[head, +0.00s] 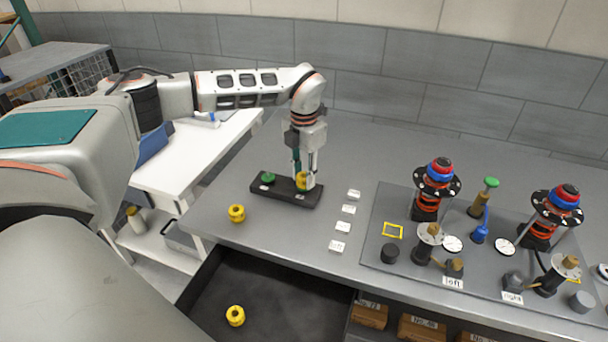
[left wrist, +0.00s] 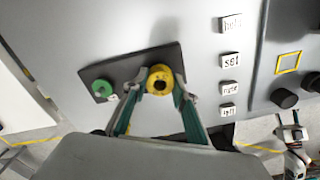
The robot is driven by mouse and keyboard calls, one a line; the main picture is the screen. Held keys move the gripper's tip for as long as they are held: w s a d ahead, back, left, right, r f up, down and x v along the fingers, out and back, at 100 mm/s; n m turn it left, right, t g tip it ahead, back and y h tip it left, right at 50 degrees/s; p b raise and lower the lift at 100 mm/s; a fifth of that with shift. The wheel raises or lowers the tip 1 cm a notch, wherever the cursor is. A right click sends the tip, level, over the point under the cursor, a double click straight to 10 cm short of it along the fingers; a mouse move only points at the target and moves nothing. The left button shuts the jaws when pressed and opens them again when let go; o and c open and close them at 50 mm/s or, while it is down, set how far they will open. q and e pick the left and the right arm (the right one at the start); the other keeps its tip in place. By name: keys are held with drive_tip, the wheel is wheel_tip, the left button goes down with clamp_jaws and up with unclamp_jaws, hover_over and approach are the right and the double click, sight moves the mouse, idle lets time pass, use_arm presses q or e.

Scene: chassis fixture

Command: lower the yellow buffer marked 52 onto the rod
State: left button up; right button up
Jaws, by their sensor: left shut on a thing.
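My left gripper (head: 304,183) is shut on a yellow buffer (head: 302,181) at the right part of a black stand (head: 285,193). In the left wrist view the fingertips (left wrist: 158,80) close around the sides of the yellow buffer (left wrist: 159,85), and a dark hole shows in its top. I cannot read any number on it, and I cannot tell whether it touches the stand. A second yellow buffer (head: 237,213) lies on the table, and a third (head: 235,316) lies in the open drawer.
A green piece (head: 268,178) sits on the stand's left part. White label blocks (head: 343,227) stand to its right. Further right, a grey plate (head: 376,244) carries two red-and-black struts (head: 427,207) (head: 537,236) and fittings. The open drawer (head: 280,290) lies below the table's front edge.

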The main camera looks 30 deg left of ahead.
use_arm(q)
drive_tip(key=shift+f, duration=0.15)
drive_tip(key=o, duration=1.2)
drive_tip(key=shift+c, duration=0.2)
drive_tip(key=shift+r, duration=3.55)
